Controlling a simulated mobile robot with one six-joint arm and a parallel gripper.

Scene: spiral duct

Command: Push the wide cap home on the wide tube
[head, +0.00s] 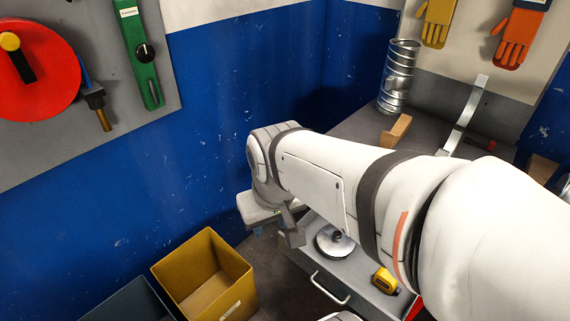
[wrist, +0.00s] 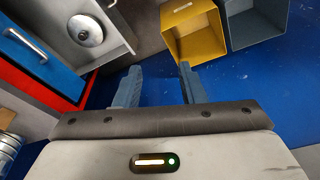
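The wide tube appears to be the silver ribbed duct (head: 398,78) standing upright at the back of the bench. Part of a ribbed metal surface (wrist: 8,150) shows at the left edge of the wrist view. A round silver cap with a dark knob (head: 335,243) lies in the open drawer; it also shows at the upper left of the wrist view (wrist: 85,31). I cannot tell its size against the tube. My gripper (wrist: 160,70) is open, with nothing between its fingers. It hangs left of the drawer, apart from cap and tube.
The open drawer (head: 362,290) also holds a yellow tape measure (head: 385,281). A yellow bin (head: 225,265) and a dark bin (head: 130,305) stand at the lower left. A wooden block (head: 396,130) and a bent metal strip (head: 466,115) are on the bench. A blue wall stands behind.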

